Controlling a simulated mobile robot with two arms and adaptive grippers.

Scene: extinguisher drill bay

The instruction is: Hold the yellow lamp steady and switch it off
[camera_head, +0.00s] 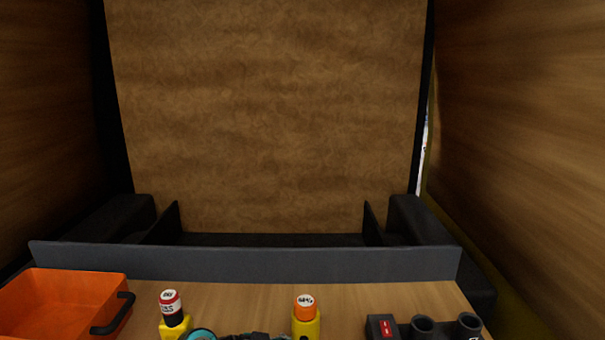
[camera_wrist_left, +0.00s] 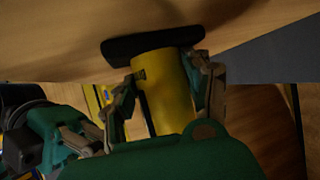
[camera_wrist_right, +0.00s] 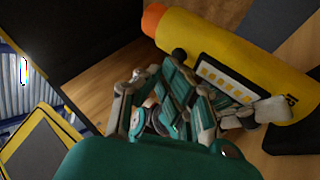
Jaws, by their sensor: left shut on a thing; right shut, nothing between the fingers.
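The yellow lamp (camera_head: 305,325) has an orange top and stands upright at the front middle of the table in the head view. In the left wrist view its yellow body (camera_wrist_left: 165,100) is between the fingers of my left gripper (camera_wrist_left: 168,78), which is shut on it above a black base (camera_wrist_left: 150,43).
An orange bin (camera_head: 60,300) with a black handle stands at the left. A small red, white and black item (camera_head: 171,302) on a yellow body stands beside it. A black box with a red switch (camera_head: 382,327) and black tubes (camera_head: 423,326) are at the right. A grey ledge (camera_head: 250,263) closes the back.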

